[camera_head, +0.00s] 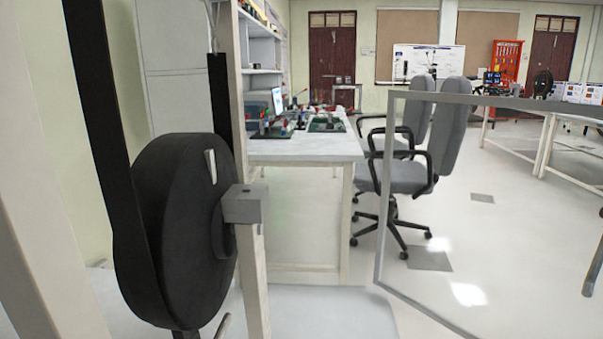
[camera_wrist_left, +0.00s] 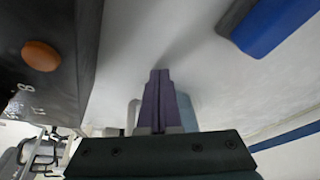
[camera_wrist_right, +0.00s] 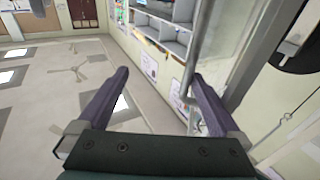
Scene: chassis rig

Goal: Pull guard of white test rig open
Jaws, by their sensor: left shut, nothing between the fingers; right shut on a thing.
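The guard of the test rig shows in the head view as a clear panel with a grey frame (camera_head: 383,195), reaching from the middle to the right edge and standing out over the floor. A grey bar (camera_wrist_right: 204,30), seemingly its handle, runs down between the fingers of my right gripper (camera_wrist_right: 158,75), close against the right finger. The fingers stand wide apart; contact on the left finger cannot be seen. My left gripper (camera_wrist_left: 158,75) is shut and empty beside a white surface (camera_wrist_left: 200,60). Neither gripper shows in the head view.
A black wheel-like part (camera_head: 170,230) and a pale post (camera_head: 253,280) stand at the left. Behind are a workbench (camera_head: 300,150) and grey office chairs (camera_head: 405,178). A black panel with an orange button (camera_wrist_left: 41,56) is close to my left gripper. Open floor lies right.

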